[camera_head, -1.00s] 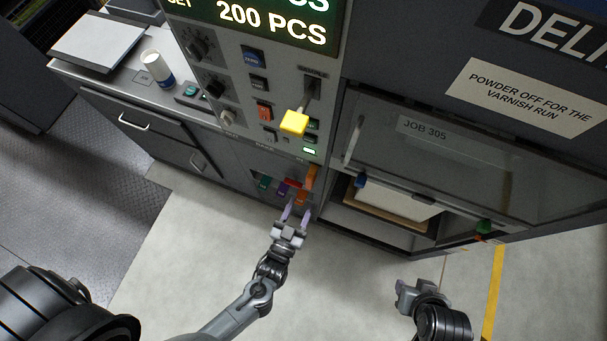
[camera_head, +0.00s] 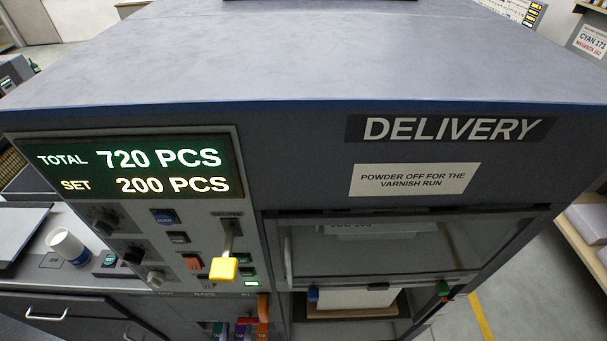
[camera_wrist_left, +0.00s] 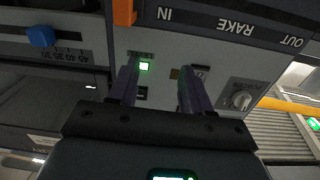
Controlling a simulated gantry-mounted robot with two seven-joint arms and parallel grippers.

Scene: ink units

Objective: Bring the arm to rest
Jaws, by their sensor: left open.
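My left gripper (camera_wrist_left: 158,82) shows only in the left wrist view. Its two dark purple fingers stand apart with nothing between them. Beyond the fingers is the machine's panel, seen upside down, with a lit green button (camera_wrist_left: 144,67) near one fingertip and a grey knob (camera_wrist_left: 241,100) to the right. I cannot tell whether a fingertip touches the panel. Neither arm shows in the head view, and the right gripper is in no view now.
The delivery unit carries a counter display (camera_head: 130,170), a lever with a yellow handle (camera_head: 223,269) and an orange lever (camera_head: 263,315). Beside these is a glazed guard (camera_head: 390,255) above a paper stack (camera_head: 350,299). A white cup (camera_head: 66,244) stands on the left counter.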

